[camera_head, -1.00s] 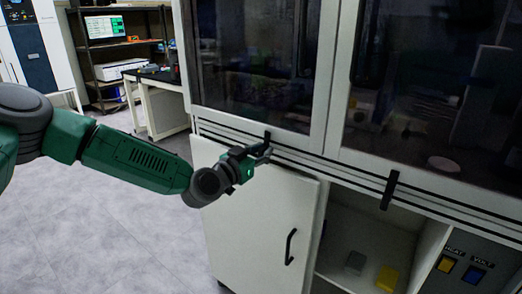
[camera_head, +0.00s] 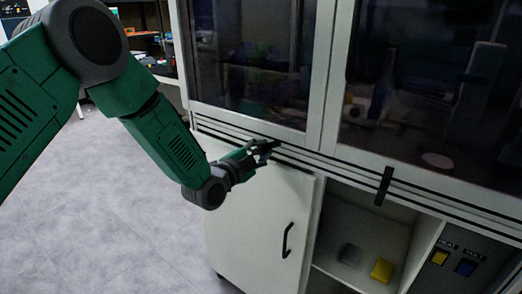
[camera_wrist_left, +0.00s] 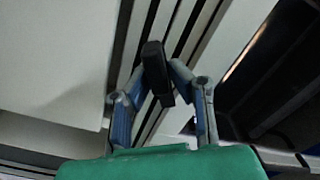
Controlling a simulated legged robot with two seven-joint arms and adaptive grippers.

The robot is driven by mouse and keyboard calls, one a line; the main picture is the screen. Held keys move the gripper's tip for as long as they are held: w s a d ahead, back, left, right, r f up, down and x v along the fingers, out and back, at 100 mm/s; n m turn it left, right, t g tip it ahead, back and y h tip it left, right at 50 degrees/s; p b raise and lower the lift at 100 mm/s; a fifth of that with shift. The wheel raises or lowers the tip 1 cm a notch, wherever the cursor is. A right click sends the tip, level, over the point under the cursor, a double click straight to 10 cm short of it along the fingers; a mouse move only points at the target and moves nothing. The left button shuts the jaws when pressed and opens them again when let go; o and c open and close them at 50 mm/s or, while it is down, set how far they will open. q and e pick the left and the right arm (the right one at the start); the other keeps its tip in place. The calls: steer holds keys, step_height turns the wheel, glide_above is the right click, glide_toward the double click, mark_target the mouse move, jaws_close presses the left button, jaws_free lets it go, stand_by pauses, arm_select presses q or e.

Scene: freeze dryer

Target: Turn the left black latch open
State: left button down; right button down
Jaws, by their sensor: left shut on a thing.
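The left black latch (camera_wrist_left: 156,72) sits on the pale rails below the glass front of the cabinet. In the wrist view it stands between my two fingers and lies at a slant to the rails. My left gripper (camera_head: 266,147) is shut on it, and its fingers cover most of the latch in the head view. The gripper also shows in the wrist view (camera_wrist_left: 160,82), with one finger at each side of the latch. The other black latch (camera_head: 385,186), further right, is upright across the rails. My right gripper is out of view.
Below the rails is a white cabinet door (camera_head: 245,215) with a black handle (camera_head: 287,240). The grey floor at left is clear.

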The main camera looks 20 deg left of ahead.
arm_select(q)
steer(key=m, duration=0.1)
steer(key=m+b, duration=0.1)
steer(key=shift+d+m, duration=0.25)
steer(key=shift+m, duration=0.15)
steer(key=shift+f+m+b, duration=0.25)
steer(key=shift+m+b, duration=0.55)
steer(key=shift+m, duration=0.9)
steer(key=shift+f, duration=0.1)
steer(key=c, duration=1.5)
jaws_free()
steer(key=shift+f, duration=0.1)
steer(key=shift+c, duration=0.2)
steer(key=shift+d, duration=0.15)
